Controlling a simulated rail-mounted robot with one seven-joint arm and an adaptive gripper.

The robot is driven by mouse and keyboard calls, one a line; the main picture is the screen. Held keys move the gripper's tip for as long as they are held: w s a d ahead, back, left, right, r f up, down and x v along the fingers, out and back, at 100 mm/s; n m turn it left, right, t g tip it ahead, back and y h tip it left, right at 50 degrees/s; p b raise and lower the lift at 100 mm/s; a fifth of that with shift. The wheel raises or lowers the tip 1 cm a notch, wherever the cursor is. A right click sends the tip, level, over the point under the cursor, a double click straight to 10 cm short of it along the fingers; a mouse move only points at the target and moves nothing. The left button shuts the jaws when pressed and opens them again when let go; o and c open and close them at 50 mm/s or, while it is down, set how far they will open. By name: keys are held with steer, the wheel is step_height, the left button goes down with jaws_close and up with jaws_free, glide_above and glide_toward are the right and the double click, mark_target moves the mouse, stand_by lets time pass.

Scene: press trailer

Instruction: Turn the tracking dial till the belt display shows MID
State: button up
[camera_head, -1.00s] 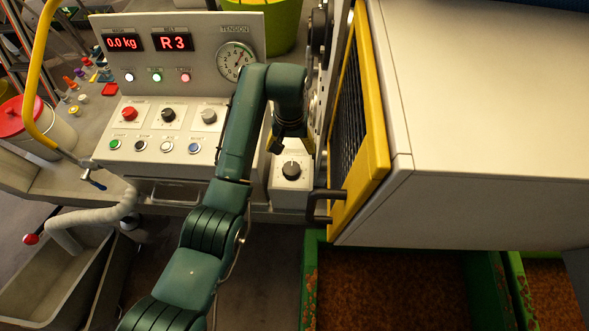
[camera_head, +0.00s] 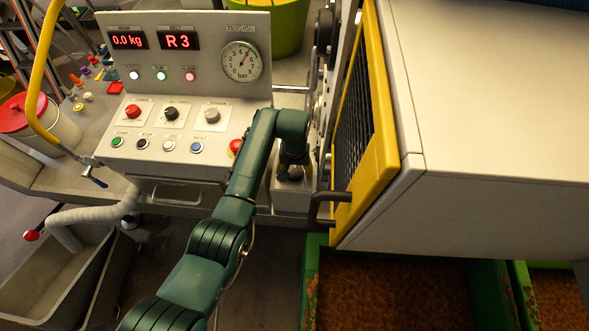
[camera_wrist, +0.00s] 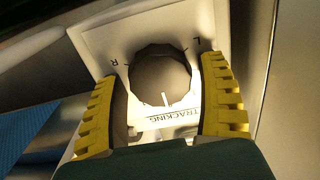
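The belt display (camera_head: 178,41) shows R3 in red on the upright panel. The tracking dial (camera_wrist: 160,77) is a dark round knob with a white pointer line, on a white plate marked L, R and TRACKING. In the wrist view my gripper (camera_wrist: 162,90) is open, with one yellow-ribbed finger on each side of the dial. I cannot tell whether the fingers touch it. In the head view my gripper (camera_head: 293,172) is over the tracking box (camera_head: 290,196), and my arm hides most of the dial.
The yellow guard frame (camera_head: 372,150) with a dark handle (camera_head: 322,208) stands close to the right of my gripper. The control desk (camera_head: 165,135) with several knobs and buttons is to the left.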

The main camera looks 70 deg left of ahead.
steer(key=c, duration=0.9)
steer(key=n+p, duration=0.2)
steer(key=n, duration=0.1)
steer(key=shift+d+n, duration=0.1)
steer(key=shift+n, duration=0.3)
steer(key=n+p, duration=0.2)
steer(key=n, duration=0.3)
steer(key=shift+f+n, duration=0.1)
steer(key=shift+n, duration=0.2)
steer(key=n, duration=0.4)
steer(key=shift+p, duration=0.4)
steer(key=shift+f+n+p, duration=0.15)
steer(key=shift+n+p, duration=0.15)
steer(key=shift+n, duration=2.5)
steer(key=shift+s, duration=0.1)
